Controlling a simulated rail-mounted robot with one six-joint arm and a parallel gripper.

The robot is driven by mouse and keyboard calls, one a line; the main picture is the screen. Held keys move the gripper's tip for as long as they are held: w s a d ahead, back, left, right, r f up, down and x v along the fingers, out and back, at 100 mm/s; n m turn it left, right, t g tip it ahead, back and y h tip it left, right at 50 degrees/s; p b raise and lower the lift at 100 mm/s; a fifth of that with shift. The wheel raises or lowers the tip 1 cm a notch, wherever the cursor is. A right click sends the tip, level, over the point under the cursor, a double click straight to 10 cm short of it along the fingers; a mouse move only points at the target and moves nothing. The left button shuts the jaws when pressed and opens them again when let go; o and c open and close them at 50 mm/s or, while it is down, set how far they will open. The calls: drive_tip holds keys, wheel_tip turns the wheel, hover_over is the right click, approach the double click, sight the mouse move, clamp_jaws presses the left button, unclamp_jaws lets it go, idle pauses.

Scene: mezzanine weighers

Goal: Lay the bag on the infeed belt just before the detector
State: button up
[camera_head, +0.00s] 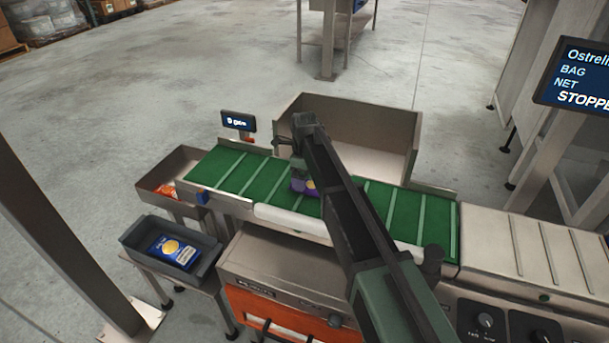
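A purple bag (302,187) with a yellow spot is at the middle of the green slatted belt (235,172), partly covered by my arm. My gripper (300,174) is right at the bag, above the belt. My arm hides most of the fingers, so I cannot tell whether they grip the bag, or whether the bag touches the belt. A blue bag (172,251) with a yellow disc lies in a grey bin (137,231) at the left front. I cannot clearly make out which part is the detector.
An open metal box (365,130) stands behind the belt. A small display (238,121) stands at the back left. A metal tray (180,165) with an orange item is at the belt's left end. A large screen (580,75) reads "STOPPE". A post (60,210) stands at left.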

wheel_tip(320, 180, up, 9)
drive_tip(key=p, duration=0.6)
drive_tip(key=shift+f+p, duration=0.2)
drive_tip(key=shift+p, duration=0.1)
drive_tip(key=s+d+n, duration=2.1)
drive_tip(key=s+d, duration=0.1)
drive_tip(key=s, duration=0.5)
drive_tip(key=shift+d, duration=0.25)
drive_tip(key=shift+o, duration=0.4)
drive_tip(key=shift+w, duration=0.15)
